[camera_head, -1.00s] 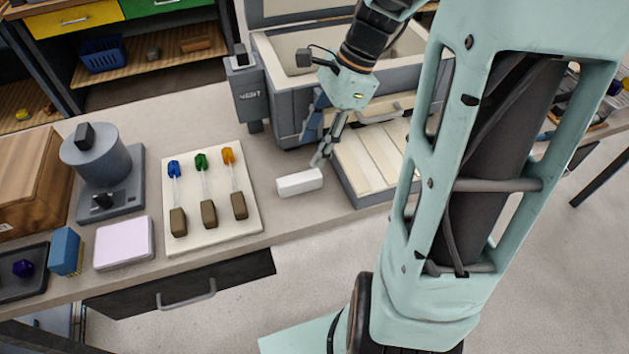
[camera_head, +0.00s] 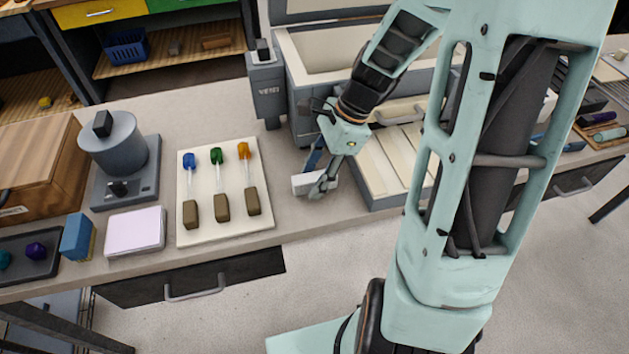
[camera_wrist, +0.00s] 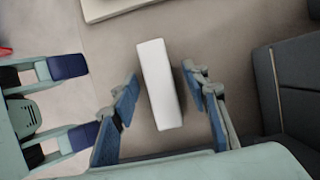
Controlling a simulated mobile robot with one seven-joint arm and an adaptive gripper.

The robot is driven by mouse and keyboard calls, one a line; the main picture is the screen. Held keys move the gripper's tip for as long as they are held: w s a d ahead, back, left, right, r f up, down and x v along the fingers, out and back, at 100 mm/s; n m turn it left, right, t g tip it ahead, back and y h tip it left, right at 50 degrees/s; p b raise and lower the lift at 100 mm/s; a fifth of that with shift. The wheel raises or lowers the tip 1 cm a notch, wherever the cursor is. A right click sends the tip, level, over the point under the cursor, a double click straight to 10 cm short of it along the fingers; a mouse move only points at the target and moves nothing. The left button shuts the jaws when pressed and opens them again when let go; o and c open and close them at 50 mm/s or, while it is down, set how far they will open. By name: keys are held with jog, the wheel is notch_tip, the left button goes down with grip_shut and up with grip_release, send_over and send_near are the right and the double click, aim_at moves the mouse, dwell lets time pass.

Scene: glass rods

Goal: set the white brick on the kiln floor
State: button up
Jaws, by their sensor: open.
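The white brick (camera_head: 301,183) lies on the bench top between the cream board and the kiln's front, partly hidden by my gripper in the head view. In the wrist view the white brick (camera_wrist: 159,84) lies lengthwise between the two blue finger pads. My gripper (camera_wrist: 168,105) is open, with a gap to the brick on both sides. In the head view my gripper (camera_head: 322,184) points down at the brick. The kiln (camera_head: 297,118) stands open behind, with its pale interior (camera_head: 325,55) partly hidden by my arm.
The cream board (camera_head: 187,234) with several glass-tipped rods is left of the brick. A slatted cream-topped tray (camera_head: 384,187) stands just right of it. A control box (camera_head: 268,90) is on the kiln's left side. A clear bench strip (camera_head: 285,215) lies in front.

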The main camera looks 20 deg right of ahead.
jog(key=shift+f, duration=0.2)
dwell(0.6)
grip_shut()
